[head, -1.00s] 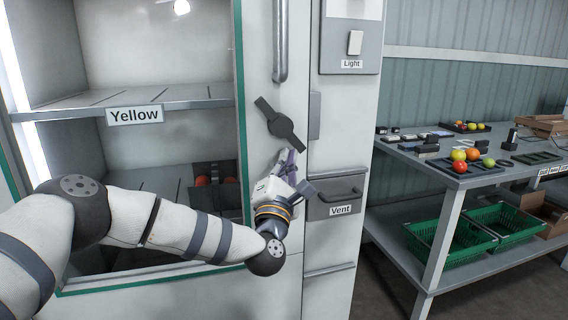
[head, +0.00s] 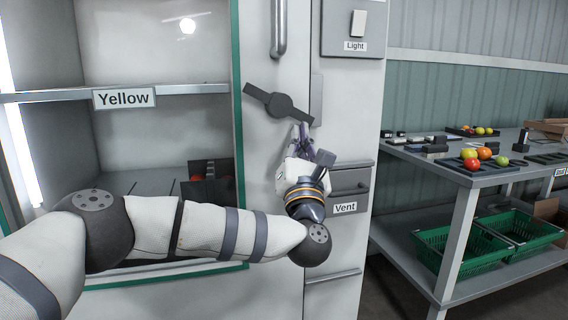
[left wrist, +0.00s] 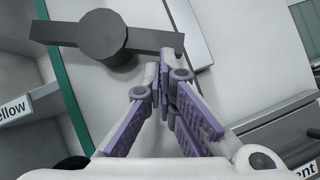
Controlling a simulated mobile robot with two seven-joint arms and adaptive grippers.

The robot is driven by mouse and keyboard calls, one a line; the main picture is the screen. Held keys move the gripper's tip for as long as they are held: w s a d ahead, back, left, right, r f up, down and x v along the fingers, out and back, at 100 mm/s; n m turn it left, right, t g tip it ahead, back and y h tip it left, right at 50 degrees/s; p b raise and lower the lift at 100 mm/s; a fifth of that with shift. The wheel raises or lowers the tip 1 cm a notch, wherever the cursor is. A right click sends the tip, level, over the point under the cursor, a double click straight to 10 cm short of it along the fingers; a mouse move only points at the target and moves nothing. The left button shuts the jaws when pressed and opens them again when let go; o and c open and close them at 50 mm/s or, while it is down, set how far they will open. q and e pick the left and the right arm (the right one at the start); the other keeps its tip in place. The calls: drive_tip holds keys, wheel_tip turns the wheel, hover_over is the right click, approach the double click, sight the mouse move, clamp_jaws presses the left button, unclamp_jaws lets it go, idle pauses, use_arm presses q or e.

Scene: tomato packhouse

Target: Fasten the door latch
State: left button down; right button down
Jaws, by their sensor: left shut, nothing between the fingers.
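The door latch (head: 279,104) is a dark bar with a round hub on the white door frame, right of the green-edged glass. Its bar lies near level, with the left end higher than the right in the head view. The latch also shows in the left wrist view (left wrist: 104,37), at the top. My left gripper (head: 302,128) is shut and empty, just below the right end of the bar. In the left wrist view its purple fingertips (left wrist: 165,68) are together under the bar's right part; I cannot tell whether they touch it. My right gripper is not in view.
A vertical door handle (head: 279,28) is above the latch. A shelf labelled Yellow (head: 180,90) is behind the glass. A table (head: 440,178) with tomatoes stands at right.

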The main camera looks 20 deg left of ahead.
use_arm(q)
drive_tip(key=shift+w+d+r+n+g+y+b, duration=0.2)
drive_tip(key=shift+d+r+n+g+y+b, duration=0.1)
drive_tip(key=shift+n+y+b, duration=0.55)
drive_tip(key=shift+w+d+r+n+g+y+b, duration=0.2)
drive_tip(key=shift+n+y+b, duration=0.35)
drive_tip(key=shift+n+b, duration=0.45)
drive_tip(key=shift+w+d+r+n+g+y+b, duration=0.2)
drive_tip(key=shift+d+r+n+y+b, duration=0.15)
drive_tip(key=shift+n+y+b, duration=0.55)
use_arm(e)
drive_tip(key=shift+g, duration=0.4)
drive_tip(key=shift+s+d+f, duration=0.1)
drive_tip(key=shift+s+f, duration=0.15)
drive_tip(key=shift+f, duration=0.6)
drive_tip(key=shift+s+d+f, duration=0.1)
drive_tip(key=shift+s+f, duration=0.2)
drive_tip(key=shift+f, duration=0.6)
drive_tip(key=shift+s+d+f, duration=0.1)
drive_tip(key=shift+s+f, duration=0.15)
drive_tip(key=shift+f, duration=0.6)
use_arm(q)
drive_tip(key=shift+r, duration=0.1)
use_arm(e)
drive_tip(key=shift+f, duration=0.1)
